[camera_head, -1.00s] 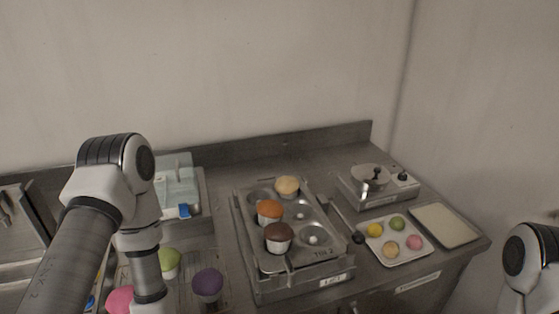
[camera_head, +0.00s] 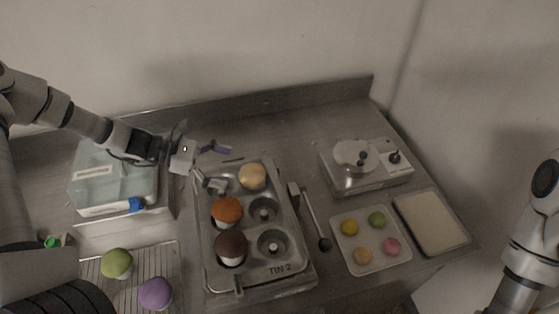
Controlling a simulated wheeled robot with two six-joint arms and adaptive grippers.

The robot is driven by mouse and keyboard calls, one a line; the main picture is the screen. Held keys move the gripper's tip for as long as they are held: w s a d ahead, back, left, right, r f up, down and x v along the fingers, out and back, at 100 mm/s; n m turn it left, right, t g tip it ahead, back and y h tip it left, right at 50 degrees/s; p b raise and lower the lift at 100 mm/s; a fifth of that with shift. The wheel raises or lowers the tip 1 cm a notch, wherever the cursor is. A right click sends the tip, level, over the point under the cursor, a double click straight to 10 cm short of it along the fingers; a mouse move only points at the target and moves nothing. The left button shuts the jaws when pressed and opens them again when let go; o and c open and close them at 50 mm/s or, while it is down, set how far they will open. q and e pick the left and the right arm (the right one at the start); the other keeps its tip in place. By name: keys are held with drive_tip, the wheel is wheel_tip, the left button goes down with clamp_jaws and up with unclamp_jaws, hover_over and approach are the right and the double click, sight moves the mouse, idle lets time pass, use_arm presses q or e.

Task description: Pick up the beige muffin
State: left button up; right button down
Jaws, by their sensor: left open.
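The beige muffin (camera_head: 252,175) sits in the back right cup of the muffin tin (camera_head: 276,279) in the head view. An orange muffin (camera_head: 226,210) and a brown muffin (camera_head: 231,246) stand in the tin's left cups. My left gripper (camera_head: 216,167) is open and empty. It reaches in from the left over the tin's back left corner, its fingers pointing right, a short way left of the beige muffin and apart from it. My right arm shows at the right edge, but its gripper is out of the frame.
A cooling rack (camera_head: 130,288) with green (camera_head: 116,263) and purple (camera_head: 156,293) muffins lies front left. A clear lidded box (camera_head: 110,185) stands beneath my left arm. Right of the tin are a spatula (camera_head: 312,220), a macaron plate (camera_head: 371,242), a scale (camera_head: 345,182) and a pale tray (camera_head: 431,222).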

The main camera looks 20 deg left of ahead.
sight(243, 172)
use_arm(q)
drive_tip(key=shift+b+x, duration=0.35)
drive_tip(key=shift+x, duration=0.75)
drive_tip(key=shift+s+d, duration=0.1)
drive_tip(key=shift+d, duration=0.05)
drive_tip(key=shift+d+f, duration=0.15)
drive_tip(key=shift+d, duration=0.15)
drive_tip(key=x, duration=0.3)
drive_tip(key=w+p+x, duration=0.1)
drive_tip(key=shift+w+f, duration=0.1)
drive_tip(key=shift+f, duration=0.2)
drive_tip(key=shift+s+a+r, duration=0.1)
drive_tip(key=shift+s+r, duration=0.05)
drive_tip(key=shift+s, duration=0.15)
drive_tip(key=shift+c, duration=1.1)
drive_tip(key=shift+s, duration=0.1)
drive_tip(key=c, duration=0.5)
drive_tip(key=shift+a, duration=0.1)
drive_tip(key=shift+c, duration=1.1)
